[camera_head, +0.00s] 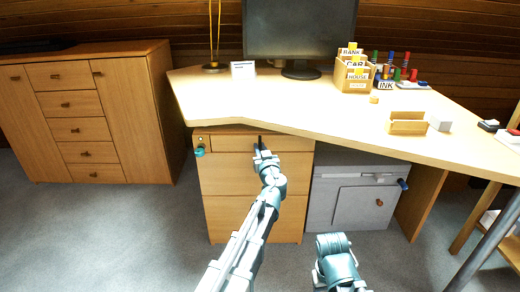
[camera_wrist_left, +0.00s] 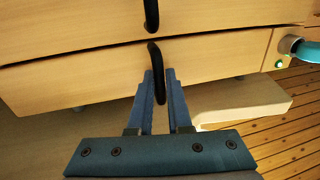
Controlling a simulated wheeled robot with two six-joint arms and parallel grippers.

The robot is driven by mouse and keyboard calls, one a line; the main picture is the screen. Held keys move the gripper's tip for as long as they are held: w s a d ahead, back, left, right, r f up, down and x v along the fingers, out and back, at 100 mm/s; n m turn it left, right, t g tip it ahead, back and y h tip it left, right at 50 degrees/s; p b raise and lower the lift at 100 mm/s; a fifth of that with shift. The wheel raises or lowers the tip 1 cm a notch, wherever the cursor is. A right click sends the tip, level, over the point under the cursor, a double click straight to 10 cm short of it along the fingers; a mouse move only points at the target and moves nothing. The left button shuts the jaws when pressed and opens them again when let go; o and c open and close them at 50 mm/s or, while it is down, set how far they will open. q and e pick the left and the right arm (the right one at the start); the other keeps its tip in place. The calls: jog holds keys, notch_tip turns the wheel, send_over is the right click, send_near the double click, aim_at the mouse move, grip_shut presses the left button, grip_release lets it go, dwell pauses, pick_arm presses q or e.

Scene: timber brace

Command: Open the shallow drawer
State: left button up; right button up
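The shallow drawer (camera_head: 232,143) is the thin top front of the wooden drawer unit under the desk and looks shut. It also shows in the left wrist view (camera_wrist_left: 210,60), which is upside down. Its dark vertical handle (camera_wrist_left: 156,75) lies between the fingertips of my left gripper (camera_wrist_left: 160,82). The fingers are apart with a narrow gap around the handle; contact cannot be made out. In the head view my left gripper (camera_head: 262,150) is at the drawer front and partly hides the handle. My right gripper is out of view; only part of that arm shows.
A teal knob (camera_head: 200,151) sits at the drawer unit's upper left. Deeper drawers (camera_head: 240,175) lie below. The desk top (camera_head: 300,115) overhangs the drawer. A grey cabinet (camera_head: 350,200) stands to the right. The carpet in front is clear.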

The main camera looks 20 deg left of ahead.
pick_arm(q)
grip_shut()
jog(key=shift+s, duration=0.1)
dwell(1.2)
